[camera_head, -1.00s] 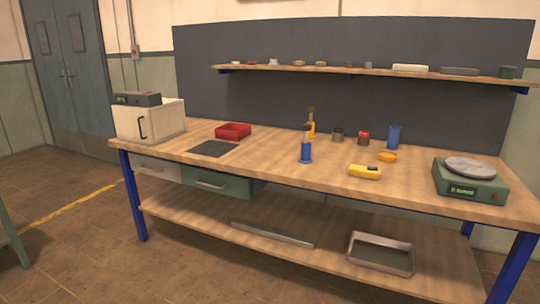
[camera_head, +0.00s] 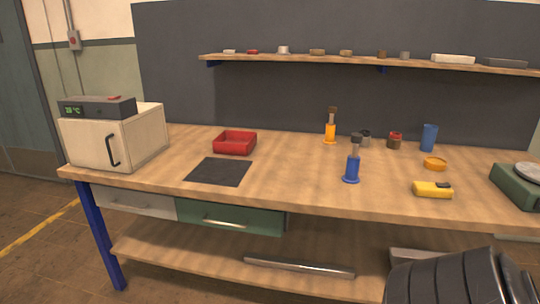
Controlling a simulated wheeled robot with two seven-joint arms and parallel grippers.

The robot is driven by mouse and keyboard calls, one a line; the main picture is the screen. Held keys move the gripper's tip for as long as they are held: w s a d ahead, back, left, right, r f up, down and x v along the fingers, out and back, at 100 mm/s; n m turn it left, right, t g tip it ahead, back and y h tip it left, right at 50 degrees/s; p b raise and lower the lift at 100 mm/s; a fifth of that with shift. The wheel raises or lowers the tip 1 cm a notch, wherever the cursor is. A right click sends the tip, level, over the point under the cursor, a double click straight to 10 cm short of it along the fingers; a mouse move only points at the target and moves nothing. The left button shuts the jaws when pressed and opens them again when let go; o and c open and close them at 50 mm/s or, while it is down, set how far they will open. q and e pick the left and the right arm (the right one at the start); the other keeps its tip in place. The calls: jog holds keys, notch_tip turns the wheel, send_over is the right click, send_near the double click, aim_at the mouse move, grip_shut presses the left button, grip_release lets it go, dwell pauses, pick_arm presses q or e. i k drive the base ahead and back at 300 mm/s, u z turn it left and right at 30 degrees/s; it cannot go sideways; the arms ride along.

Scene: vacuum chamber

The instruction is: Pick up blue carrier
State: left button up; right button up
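A blue upright piece with a round foot and a dark top (camera_head: 352,163) stands on the wooden workbench, right of the middle; it looks like the blue carrier. A similar orange piece with a dark top (camera_head: 330,130) stands behind it to the left. A plain blue cup (camera_head: 429,138) stands farther right and back. Neither gripper shows in the head view. A dark ribbed part at the lower right looks like my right arm, with no fingers visible.
The workbench (camera_head: 290,170) also holds a white box with a handle (camera_head: 105,145), a red tray (camera_head: 235,143), a dark mat (camera_head: 218,172), small jars (camera_head: 394,141), an orange ring (camera_head: 434,163), a yellow device (camera_head: 432,189) and a green scale (camera_head: 515,188). A shelf (camera_head: 350,60) runs above.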

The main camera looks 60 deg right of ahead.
aim_at(353, 160)
jog(key=z, duration=0.35)
jog(key=i, duration=1.3)
jog(key=z, duration=0.95)
